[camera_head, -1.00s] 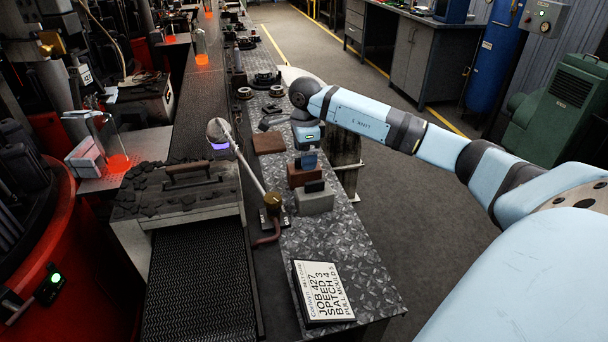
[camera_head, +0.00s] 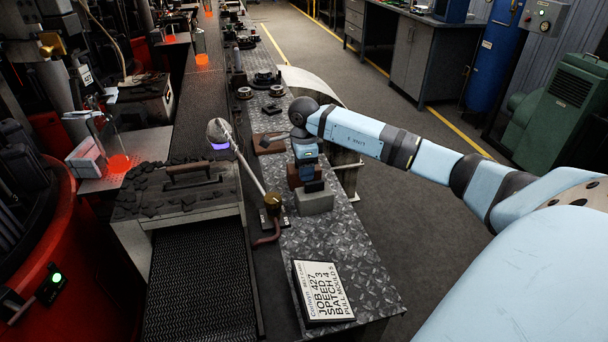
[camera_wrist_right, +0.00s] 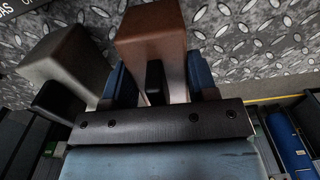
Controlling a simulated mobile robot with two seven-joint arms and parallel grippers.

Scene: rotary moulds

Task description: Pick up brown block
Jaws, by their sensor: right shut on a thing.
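The brown block (camera_head: 294,177) stands on the metal-topped bench beside the grey block, partly hidden by my right gripper (camera_head: 308,160). In the right wrist view, the brown block (camera_wrist_right: 152,35) lies between the two blue fingers of my right gripper (camera_wrist_right: 158,82). Its black knob (camera_wrist_right: 155,78) sits between the fingers. The gripper is shut on the block, one finger at each side. I cannot tell whether the block is clear of the bench. My left gripper is not in view.
The grey block (camera_head: 316,202) with a black knob is close beside it. A flat brown plate (camera_head: 268,145) lies behind. A thin rod with a rounded head (camera_head: 219,130) rises at the left.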

